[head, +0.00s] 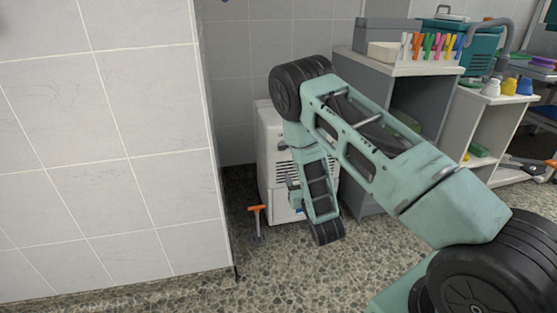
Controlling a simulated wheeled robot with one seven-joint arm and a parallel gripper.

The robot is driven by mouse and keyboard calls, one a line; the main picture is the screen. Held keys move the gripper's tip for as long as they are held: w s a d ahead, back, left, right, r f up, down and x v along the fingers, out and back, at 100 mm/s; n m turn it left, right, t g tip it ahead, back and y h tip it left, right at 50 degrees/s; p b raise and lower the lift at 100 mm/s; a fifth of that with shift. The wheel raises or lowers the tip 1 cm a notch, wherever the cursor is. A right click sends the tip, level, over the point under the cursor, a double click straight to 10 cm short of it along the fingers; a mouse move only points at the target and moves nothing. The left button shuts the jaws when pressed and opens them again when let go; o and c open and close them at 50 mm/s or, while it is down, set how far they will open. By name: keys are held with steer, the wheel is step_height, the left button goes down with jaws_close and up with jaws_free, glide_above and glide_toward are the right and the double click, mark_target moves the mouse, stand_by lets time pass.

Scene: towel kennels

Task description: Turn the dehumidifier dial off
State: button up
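The white dehumidifier (268,150) stands on the floor in the corner behind the tiled wall, with dark vent slots on its front. My arm crosses in front of it and covers much of its right side and front. I cannot make out the dial. My gripper (293,191) seems to be the small teal part beside the lower end of my arm, close in front of the dehumidifier's lower front. Its fingers are too small and hidden to read, and I cannot tell whether it touches anything.
An orange-handled upright tool (257,210) stands on the pebbled floor left of my gripper. A tiled wall (120,150) closes off the left. A grey shelf unit (368,112) stands right of the dehumidifier, with coloured pegs (432,46) on top. The front floor is clear.

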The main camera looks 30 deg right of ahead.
mark_target(284, 148)
steer(key=b+x, duration=0.5)
steer(key=x, duration=1)
steer(key=shift+w+d+f, duration=0.1)
steer(key=shift+w, duration=0.15)
steer(key=shift+w+d, duration=0.2)
steer(key=shift+w, duration=0.4)
steer(key=c, duration=1)
